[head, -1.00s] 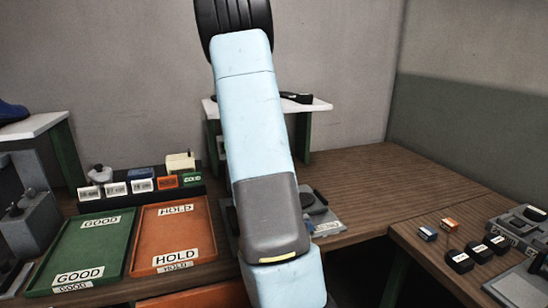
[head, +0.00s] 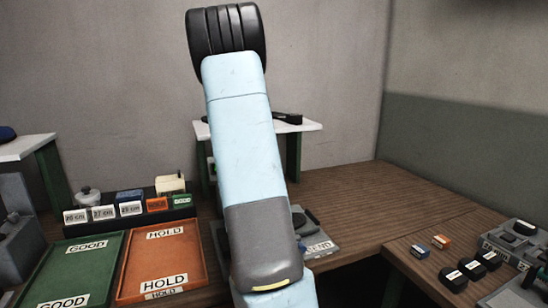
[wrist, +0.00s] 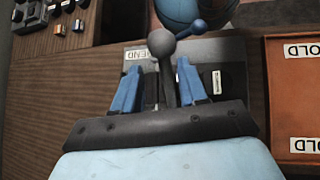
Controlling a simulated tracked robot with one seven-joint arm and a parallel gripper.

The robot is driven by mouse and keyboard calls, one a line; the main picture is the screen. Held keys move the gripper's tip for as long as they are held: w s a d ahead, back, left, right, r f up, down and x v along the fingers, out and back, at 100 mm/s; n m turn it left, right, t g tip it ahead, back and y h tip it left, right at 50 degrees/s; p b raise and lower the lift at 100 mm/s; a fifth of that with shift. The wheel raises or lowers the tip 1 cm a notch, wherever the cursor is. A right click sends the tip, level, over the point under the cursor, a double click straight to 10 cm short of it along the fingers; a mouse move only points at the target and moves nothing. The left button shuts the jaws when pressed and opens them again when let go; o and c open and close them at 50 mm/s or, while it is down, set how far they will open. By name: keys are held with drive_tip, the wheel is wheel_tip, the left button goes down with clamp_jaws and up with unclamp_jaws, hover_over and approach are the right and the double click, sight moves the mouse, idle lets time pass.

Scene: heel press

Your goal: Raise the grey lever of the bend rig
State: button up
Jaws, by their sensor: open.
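The grey lever, with its round dark grey knob (wrist: 160,43), rises from the bend rig in the wrist view. My gripper (wrist: 159,68) is open, with one blue finger on either side of the lever's shaft. I cannot tell whether either finger touches it. The bend rig's grey plate (wrist: 205,50) lies beneath, with a partly covered label ending in "END". In the head view my arm hides most of the rig (head: 322,243) and all of my gripper.
A green GOOD tray (head: 108,268) and an orange HOLD tray (head: 125,270) lie left of the rig. A rack of small labelled boxes (head: 130,208) stands behind them. Several black knobs (head: 472,268) and a grey device (head: 515,240) are at right. A white-topped stand (head: 308,126) is behind my arm.

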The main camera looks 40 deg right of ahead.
drive_tip(key=s+r, duration=0.1)
drive_tip(key=r, duration=0.1)
drive_tip(key=s+a+r, duration=0.1)
drive_tip(key=r, duration=0.1)
drive_tip(key=s+a+r, duration=0.1)
drive_tip(key=s+r, duration=0.1)
drive_tip(key=shift+s+a, duration=0.1)
drive_tip(key=shift+a, duration=0.05)
drive_tip(key=s+a+r, duration=0.4)
drive_tip(key=s, duration=0.4)
drive_tip(key=shift+a, duration=0.15)
drive_tip(key=shift+c, duration=0.2)
